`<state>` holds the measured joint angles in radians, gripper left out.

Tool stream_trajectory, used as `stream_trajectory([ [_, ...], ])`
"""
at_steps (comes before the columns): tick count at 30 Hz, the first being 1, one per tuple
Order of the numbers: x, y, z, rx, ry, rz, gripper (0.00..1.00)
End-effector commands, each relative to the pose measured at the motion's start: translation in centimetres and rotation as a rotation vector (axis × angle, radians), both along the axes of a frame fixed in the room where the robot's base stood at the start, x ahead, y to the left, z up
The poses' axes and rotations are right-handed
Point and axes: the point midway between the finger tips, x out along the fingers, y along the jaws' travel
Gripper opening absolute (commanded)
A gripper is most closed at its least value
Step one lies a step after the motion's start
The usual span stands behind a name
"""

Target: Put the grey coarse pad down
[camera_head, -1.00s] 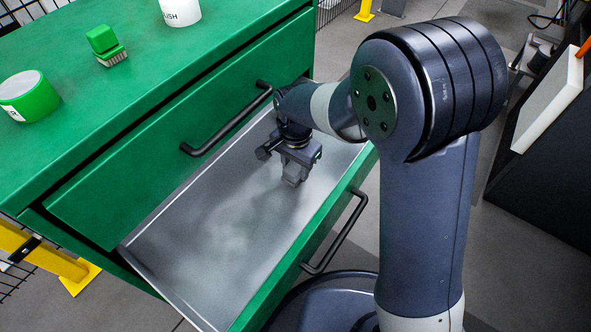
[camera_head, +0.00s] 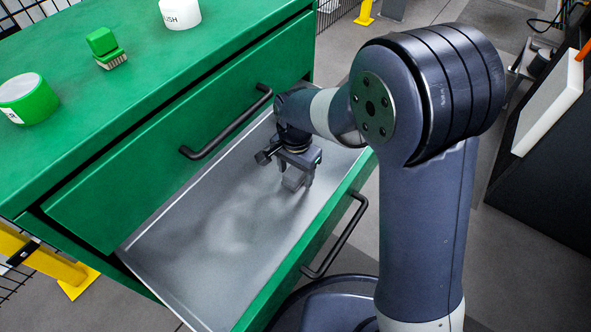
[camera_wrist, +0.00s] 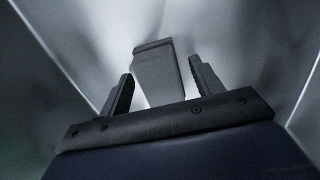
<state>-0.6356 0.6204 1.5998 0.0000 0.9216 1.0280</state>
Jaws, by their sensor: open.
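The grey coarse pad (camera_head: 293,181) is a small grey block in the open metal drawer (camera_head: 215,235). In the wrist view the pad (camera_wrist: 157,72) stands between the two fingers, with a gap on each side. My gripper (camera_head: 298,182) is low inside the drawer around the pad. Its fingers (camera_wrist: 158,82) are open and do not appear to touch the pad. The pad seems to rest on the drawer floor, though its underside is hidden.
The green cabinet top (camera_head: 60,125) carries a green roll (camera_head: 28,98), a green brush (camera_head: 106,48) and a white container (camera_head: 180,13). The closed upper drawer's handle (camera_head: 228,122) overhangs the open drawer near my arm. The drawer floor left of my gripper is bare.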

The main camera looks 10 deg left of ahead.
Motion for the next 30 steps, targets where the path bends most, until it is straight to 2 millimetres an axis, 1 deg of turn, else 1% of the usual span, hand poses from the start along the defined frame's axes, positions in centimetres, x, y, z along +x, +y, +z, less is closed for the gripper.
stream_trajectory([
  [13,0.0,0.0,-0.5,0.001,-0.001,0.000,0.62],
  [15,0.1,0.1,2.3,0.003,-0.003,0.000,0.62],
  [18,-0.1,-0.2,4.0,0.001,-0.002,0.000,0.62],
  [24,-0.3,-0.5,6.4,0.001,-0.002,0.000,0.62],
  [27,-0.3,-0.5,7.0,0.001,-0.001,0.000,0.62],
  [30,-0.4,-0.5,7.2,0.000,0.000,0.000,0.62],
])
